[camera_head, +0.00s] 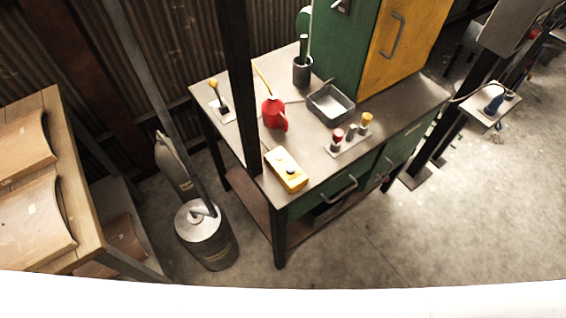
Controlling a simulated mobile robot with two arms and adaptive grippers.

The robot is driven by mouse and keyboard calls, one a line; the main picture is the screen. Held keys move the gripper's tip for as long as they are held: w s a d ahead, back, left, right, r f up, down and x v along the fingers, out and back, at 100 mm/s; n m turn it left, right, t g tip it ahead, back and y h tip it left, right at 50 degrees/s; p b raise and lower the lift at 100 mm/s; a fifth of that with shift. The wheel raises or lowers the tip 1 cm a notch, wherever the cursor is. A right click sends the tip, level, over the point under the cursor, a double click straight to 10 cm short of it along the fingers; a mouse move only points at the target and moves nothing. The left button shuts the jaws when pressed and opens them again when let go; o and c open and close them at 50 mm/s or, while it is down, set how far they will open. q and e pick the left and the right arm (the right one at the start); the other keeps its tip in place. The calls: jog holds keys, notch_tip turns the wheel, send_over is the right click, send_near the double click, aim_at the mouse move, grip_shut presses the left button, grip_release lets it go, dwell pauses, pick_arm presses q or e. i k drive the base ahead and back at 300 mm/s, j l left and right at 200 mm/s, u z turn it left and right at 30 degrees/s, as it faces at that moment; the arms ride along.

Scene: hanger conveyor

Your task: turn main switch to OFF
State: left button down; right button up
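No part is clearly readable as the main switch. A yellow box with a small dark knob (287,170) lies on the near left part of the metal workbench (310,152). A plate with an upright black and yellow handle (219,95) is at the bench's left end. A small plate with red and yellow-topped pegs (350,135) is near the front edge. Any of their on or off settings are too small to tell. Neither of my grippers shows in the head view.
A red oil can (274,112), a grey tray (332,104) and a dark cup (302,71) stand on the bench. A green and yellow cabinet (352,50) rises behind. A metal canister (207,240) stands on the floor at left.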

aim_at(535, 33)
jog(key=k+l, duration=0.15)
jog(key=l, duration=0.45)
jog(key=k+l+z, duration=0.1)
jog(key=l, duration=0.5)
jog(key=k+l, duration=0.15)
jog(key=l, duration=0.45)
jog(key=k+l+z, duration=0.1)
jog(key=l, duration=0.55)
jog(key=k+l, duration=0.1)
jog(key=l, duration=0.5)
jog(key=k+l+z, duration=0.1)
jog(key=l, duration=0.5)
